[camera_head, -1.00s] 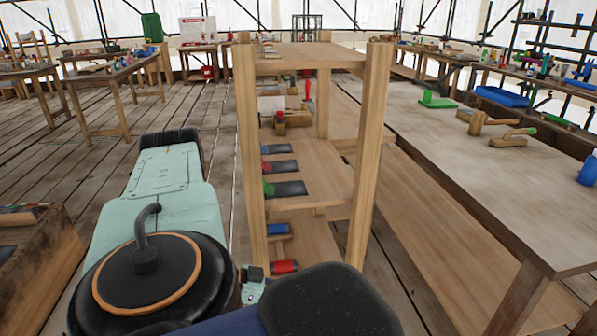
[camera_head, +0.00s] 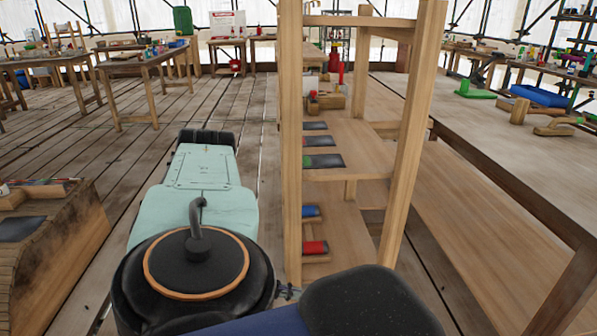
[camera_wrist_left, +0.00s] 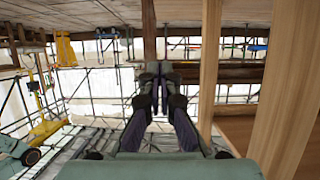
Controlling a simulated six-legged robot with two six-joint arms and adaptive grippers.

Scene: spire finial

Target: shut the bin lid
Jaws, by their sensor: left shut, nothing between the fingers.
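I cannot make out a bin or its lid for certain in either view. My left gripper (camera_wrist_left: 153,70) shows in the middle of the left wrist view, its dark fingers together with nothing between them. In the head view only a small part of the left gripper (camera_head: 287,291) shows, low beside the shelf post, mostly hidden by my own arm. My right gripper is in neither view.
A wooden shelf rack (camera_head: 292,150) with coloured items stands close ahead. A long workbench (camera_head: 520,150) runs along the right. A slatted wooden block (camera_head: 60,250) is at the left edge. The plank floor (camera_head: 130,175) left of the rack is clear.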

